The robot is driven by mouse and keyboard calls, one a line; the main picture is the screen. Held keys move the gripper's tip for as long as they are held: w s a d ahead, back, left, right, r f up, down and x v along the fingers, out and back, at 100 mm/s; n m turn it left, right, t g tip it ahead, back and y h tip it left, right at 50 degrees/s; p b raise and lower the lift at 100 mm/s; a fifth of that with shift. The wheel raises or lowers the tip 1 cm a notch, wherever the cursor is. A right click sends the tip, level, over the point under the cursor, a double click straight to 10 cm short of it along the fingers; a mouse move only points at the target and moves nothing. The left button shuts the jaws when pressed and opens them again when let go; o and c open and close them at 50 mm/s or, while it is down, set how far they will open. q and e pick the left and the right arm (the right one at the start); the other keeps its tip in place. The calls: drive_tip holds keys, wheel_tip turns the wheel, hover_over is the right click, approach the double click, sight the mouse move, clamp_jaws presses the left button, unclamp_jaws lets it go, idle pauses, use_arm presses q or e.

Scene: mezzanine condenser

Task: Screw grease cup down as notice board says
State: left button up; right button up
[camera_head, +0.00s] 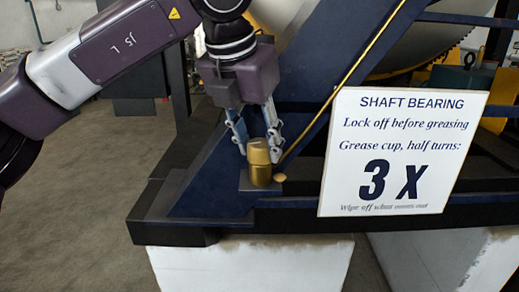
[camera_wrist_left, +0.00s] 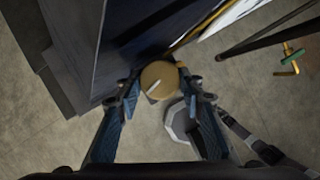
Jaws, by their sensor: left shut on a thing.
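The brass grease cup (camera_head: 260,165) stands upright on a ledge of the dark blue frame. My left gripper (camera_head: 258,150) reaches down over it and is shut on its upper part, one finger on each side. The left wrist view shows the cup's round top (camera_wrist_left: 159,76) between the fingertips (camera_wrist_left: 158,92), with a pale line mark on the top. The notice board (camera_head: 403,152) reads "Shaft bearing", "Lock off before greasing", "Grease cup, half turns: 3 X" and a partly blurred line about wiping. My right gripper is not in view.
A thin brass pipe (camera_head: 345,80) slants down beside the cup, with a small tan spot (camera_head: 279,178) near its lower end. The blue frame (camera_head: 205,185) rests on white blocks (camera_head: 250,262). A green and brass handle (camera_wrist_left: 291,60) shows right in the wrist view. Floor at left is clear.

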use_arm(q)
drive_tip(key=m, duration=0.2)
drive_tip(key=m+h+p, duration=0.1)
drive_tip(key=shift+w+a+r+m+g, duration=0.1)
drive_tip(key=shift+w+r+m+g, duration=0.05)
drive_tip(key=shift+m+g, duration=0.25)
drive_tip(key=m+g+p, duration=0.1)
drive_tip(key=m, duration=0.2)
drive_tip(key=shift+h, duration=0.4)
drive_tip(key=shift+w+m+g+p, duration=0.1)
drive_tip(key=shift+m+g+p, duration=0.2)
drive_tip(key=shift+m+p, duration=0.45)
drive_tip(key=shift+m, duration=0.25)
drive_tip(key=o, duration=1.2)
drive_tip(key=shift+c, duration=0.2)
drive_tip(key=shift+r, duration=0.1)
